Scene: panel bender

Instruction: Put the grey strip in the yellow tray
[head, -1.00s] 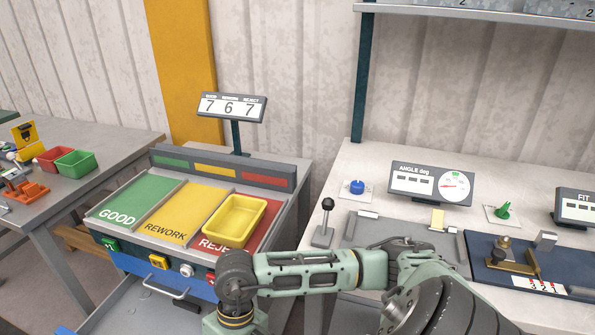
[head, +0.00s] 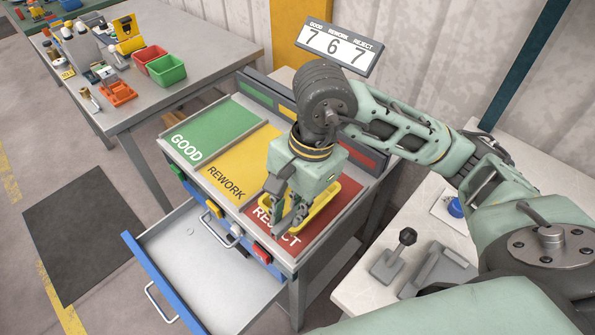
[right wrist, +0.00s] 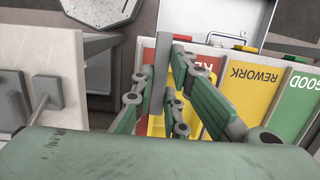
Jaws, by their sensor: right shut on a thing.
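The yellow tray (head: 325,197) sits on the red REJECT section of the sorting stand, partly hidden behind my right gripper (head: 284,212). In the right wrist view my right gripper (right wrist: 162,78) is shut on the grey strip (right wrist: 160,68), a thin upright piece between the fingers. The yellow tray (right wrist: 155,126) shows behind and below the fingers there. In the head view the gripper points down over the tray's near left side; I cannot tell the strip from the fingers there, nor whether it touches the tray. My left gripper is not in view.
The stand has a green GOOD section (head: 212,130) and a yellow REWORK section (head: 238,165). Its drawer (head: 215,270) is pulled open at the front. A counter display (head: 337,48) stands behind. A white bench with a black-knobbed lever (head: 407,237) is at the right.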

